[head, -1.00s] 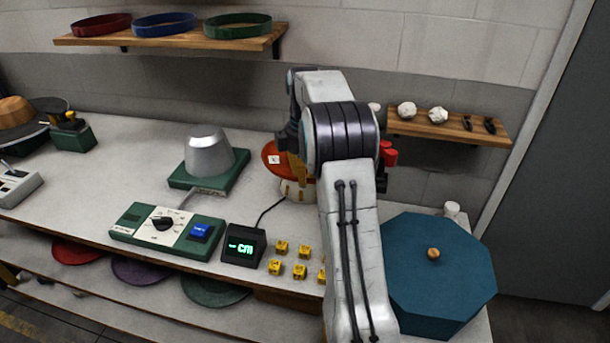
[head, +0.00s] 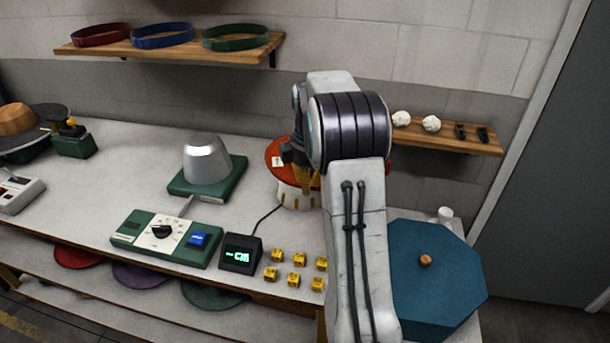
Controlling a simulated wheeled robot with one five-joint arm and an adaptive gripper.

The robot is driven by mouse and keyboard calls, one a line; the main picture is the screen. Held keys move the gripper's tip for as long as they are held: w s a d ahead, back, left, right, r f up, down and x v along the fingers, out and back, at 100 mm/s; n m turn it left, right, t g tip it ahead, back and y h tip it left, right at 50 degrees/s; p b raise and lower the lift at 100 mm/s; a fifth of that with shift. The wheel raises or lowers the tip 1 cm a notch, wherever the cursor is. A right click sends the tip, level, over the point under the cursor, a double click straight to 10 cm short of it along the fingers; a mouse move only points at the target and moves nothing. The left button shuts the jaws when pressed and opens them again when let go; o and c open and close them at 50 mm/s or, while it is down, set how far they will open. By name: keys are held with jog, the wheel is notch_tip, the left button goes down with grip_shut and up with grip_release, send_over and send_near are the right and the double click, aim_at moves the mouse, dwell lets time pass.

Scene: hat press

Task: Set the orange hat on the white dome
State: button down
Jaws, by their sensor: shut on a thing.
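The orange hat (head: 276,151) shows as a red-orange brim with a small white tag, left of my arm. My gripper (head: 303,183) is at the hat and shut on it; the fingers are partly seen and my arm hides much of the hat. Directly below the brim is a white round body (head: 291,197) with tan pegs around it, probably the white dome's lower part. Its top is hidden by the hat and gripper. I cannot tell whether the hat touches it.
A silver dome (head: 207,160) on a green base stands to the left. A control box (head: 165,236), a small display (head: 242,254) and several yellow cubes (head: 298,259) lie in front. A blue octagonal box (head: 440,285) stands at right. A wall shelf (head: 450,138) is behind.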

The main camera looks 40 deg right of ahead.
jog(key=shift+s+f+p, duration=0.15)
jog(key=shift+s+p, duration=0.15)
jog(key=shift+p, duration=0.05)
jog(key=f, duration=0.1)
jog(key=w+f+n, duration=0.1)
jog(key=d+f, duration=0.1)
jog(key=shift+w+f+n+t, duration=0.1)
jog(key=shift+w+n+t, duration=0.05)
jog(key=shift+n+t, duration=0.15)
jog(key=shift+w+d+f+n+h, duration=0.15)
jog(key=shift+w+d+n, duration=0.2)
jog(key=shift+w, duration=0.3)
jog(key=shift+w+d+f+n+h, duration=0.1)
jog(key=shift+w+d+n+h, duration=0.1)
jog(key=shift+w+n, duration=0.3)
jog(key=shift+w+d+r+n+t, duration=0.1)
jog(key=shift+w+d+n+t, duration=0.1)
jog(key=shift+w, duration=0.15)
jog(key=shift+w+d+r+n+t, duration=0.1)
jog(key=shift+w+t, duration=0.1)
jog(key=shift+w, duration=0.1)
jog(key=shift+f, duration=0.15)
jog(key=b, duration=1)
send_near(306, 225)
jog(key=x, duration=0.5)
jog(key=shift+w+d+f, duration=0.15)
jog(key=shift+w, duration=0.1)
jog(key=shift+f+b, duration=0.7)
jog(key=shift+f, duration=0.05)
